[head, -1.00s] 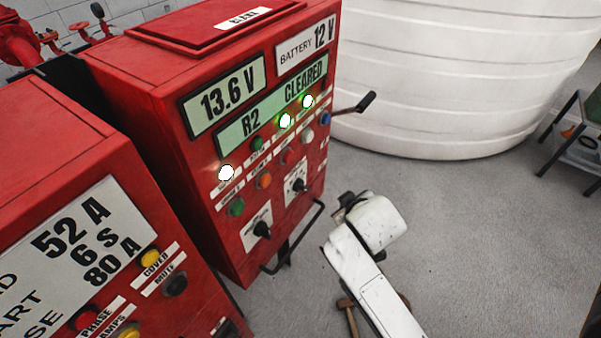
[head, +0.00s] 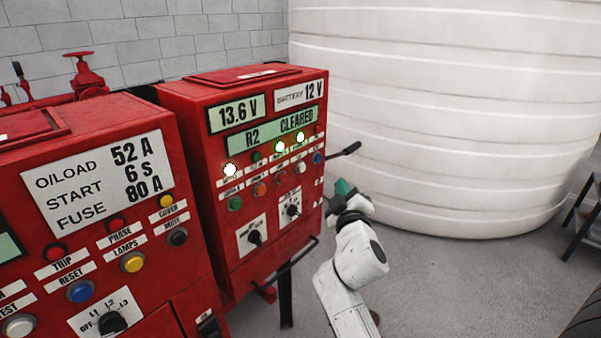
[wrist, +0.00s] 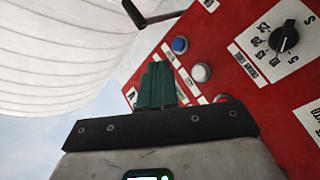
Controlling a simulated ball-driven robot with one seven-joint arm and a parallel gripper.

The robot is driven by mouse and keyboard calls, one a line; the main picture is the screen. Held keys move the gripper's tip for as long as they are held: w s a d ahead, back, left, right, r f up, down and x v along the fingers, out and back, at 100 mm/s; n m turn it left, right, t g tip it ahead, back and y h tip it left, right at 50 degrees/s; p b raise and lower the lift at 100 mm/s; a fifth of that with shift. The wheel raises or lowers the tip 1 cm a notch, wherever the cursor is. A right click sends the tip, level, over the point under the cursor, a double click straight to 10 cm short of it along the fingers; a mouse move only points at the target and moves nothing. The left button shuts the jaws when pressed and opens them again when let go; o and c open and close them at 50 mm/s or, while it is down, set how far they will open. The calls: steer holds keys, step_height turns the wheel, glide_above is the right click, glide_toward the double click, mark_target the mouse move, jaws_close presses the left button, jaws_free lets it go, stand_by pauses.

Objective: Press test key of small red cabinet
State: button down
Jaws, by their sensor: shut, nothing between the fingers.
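The smaller red cabinet (head: 207,200) stands in the middle of the head view, with displays reading 13.6 V and R2 CLEARED. Its front has rows of coloured keys, including a blue key (head: 317,158), a white key (head: 300,167) and a green key (head: 235,203). Their labels are too small to read surely. My gripper (head: 344,187) has green fingers, shut and empty, just right of the cabinet's front. In the wrist view, the fingers (wrist: 157,84) appear beside the blue key (wrist: 180,45) and white key (wrist: 201,73); contact cannot be told. A red key (wrist: 221,98) is partly hidden.
A crank lever (head: 345,151) sticks out at the cabinet's right side, close to my gripper. A black bar handle (head: 293,262) runs below the panel. A larger red cabinet (head: 190,270) stands left. A white tank (head: 430,120) fills the back right; grey floor (head: 440,290) is open.

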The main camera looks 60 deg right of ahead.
mark_target(302, 168)
steer(key=w+d+b, duration=0.2)
steer(key=w, duration=0.6)
steer(key=shift+w+b, duration=0.3)
steer(key=shift+b, duration=0.1)
steer(key=shift+w+d, duration=0.1)
steer(key=shift+w, duration=0.05)
stand_by(1.8)
steer(key=shift+w+d, duration=0.1)
steer(key=shift+w, duration=0.15)
steer(key=shift+w+b, duration=0.4)
steer(key=shift+b, duration=0.1)
stand_by(0.6)
stand_by(0.3)
steer(key=shift+s, duration=0.8)
steer(key=shift+p, duration=0.3)
